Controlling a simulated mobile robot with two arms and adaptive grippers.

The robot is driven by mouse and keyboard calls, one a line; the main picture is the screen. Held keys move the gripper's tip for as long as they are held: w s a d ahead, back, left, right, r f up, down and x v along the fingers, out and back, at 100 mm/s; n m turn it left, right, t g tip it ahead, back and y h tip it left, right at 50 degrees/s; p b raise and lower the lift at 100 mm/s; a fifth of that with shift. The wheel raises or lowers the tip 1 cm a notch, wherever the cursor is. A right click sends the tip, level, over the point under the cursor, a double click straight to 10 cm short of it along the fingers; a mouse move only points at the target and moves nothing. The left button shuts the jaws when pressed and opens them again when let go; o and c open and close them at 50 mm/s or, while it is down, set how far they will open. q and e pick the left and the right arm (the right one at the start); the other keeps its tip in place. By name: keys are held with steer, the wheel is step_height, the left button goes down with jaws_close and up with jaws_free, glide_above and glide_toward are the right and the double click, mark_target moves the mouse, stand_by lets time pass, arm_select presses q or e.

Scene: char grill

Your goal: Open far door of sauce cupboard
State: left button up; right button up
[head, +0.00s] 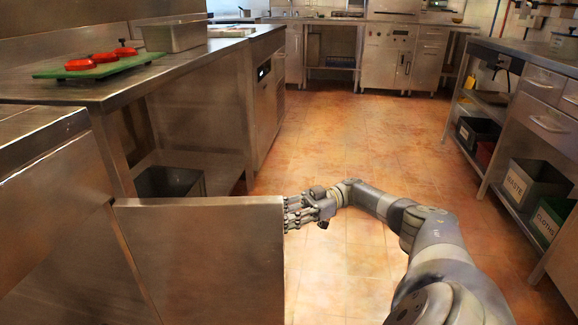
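A steel cupboard door (205,260) stands swung out from the steel cupboard front at left, its flat face towards me and its free edge at the right. Its lower part runs out of the picture. My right gripper (297,213) is at the upper part of the door's free edge, its fingers pointing left. The fingertips meet or pass behind the edge, so I cannot tell whether they grip it. My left gripper is out of view.
A steel counter (110,92) at left holds a green board (98,68) with red items and a steel pan (172,36). A dark bin (170,182) stands beneath it. Shelves with bins (536,185) line the right. The tiled floor (345,130) between is clear.

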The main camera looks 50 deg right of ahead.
steer(key=shift+v, duration=2.15)
steer(key=shift+s, duration=0.1)
